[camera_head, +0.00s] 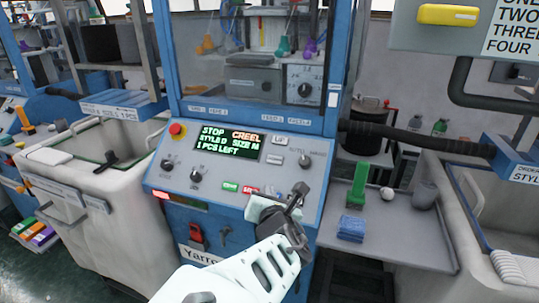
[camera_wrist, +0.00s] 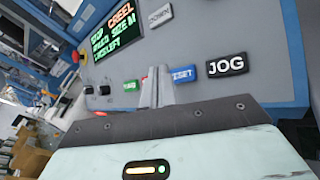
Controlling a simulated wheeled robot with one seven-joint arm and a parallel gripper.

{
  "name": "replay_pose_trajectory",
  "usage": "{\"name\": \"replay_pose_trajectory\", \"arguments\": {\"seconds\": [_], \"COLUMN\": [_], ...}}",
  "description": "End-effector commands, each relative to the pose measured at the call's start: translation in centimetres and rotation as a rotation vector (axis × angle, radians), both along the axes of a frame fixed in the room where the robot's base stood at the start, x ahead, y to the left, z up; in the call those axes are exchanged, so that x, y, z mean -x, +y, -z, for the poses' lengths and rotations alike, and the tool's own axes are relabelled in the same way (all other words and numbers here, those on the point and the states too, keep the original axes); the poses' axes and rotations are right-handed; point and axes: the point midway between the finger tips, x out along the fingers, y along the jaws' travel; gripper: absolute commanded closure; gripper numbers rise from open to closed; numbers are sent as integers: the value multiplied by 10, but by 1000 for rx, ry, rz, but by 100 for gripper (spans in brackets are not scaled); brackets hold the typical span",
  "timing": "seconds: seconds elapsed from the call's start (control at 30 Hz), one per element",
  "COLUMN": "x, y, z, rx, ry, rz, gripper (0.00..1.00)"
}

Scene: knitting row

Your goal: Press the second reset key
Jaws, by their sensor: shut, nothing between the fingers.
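The blue reset key (camera_wrist: 182,75) sits in a row of keys on the sloped grey control panel (camera_head: 190,175) of the middle knitting machine. In the wrist view it lies just right of my fingertips. A green key (camera_wrist: 130,86) is to their left, and a black JOG key (camera_wrist: 228,65) is farther right. My gripper (camera_wrist: 157,75) is shut and empty, and its fingers partly cover the red key. In the head view, my gripper (camera_head: 296,192) is in front of the panel's lower right part. I cannot tell whether the fingertips touch the panel.
The display (camera_head: 230,142) reads STOP, CREEL, STYLE D SIZE M, 1 PCS LEFT. A red emergency button (camera_head: 177,130) and knobs share the panel. A white bin (camera_head: 90,205) stands left.

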Motion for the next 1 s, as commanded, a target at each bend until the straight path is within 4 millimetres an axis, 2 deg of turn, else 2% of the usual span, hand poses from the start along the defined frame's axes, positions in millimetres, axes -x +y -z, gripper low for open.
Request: {"name": "replay_pose_trajectory", "arguments": {"seconds": [0.03,0.23,1.0], "x": [-4,-13,-14], "y": [-2,-5,-5], "z": [7,15,16], "rx": [3,0,1], "ry": [0,1,1], "rz": [1,2,0], "gripper": [100,100,100]}}
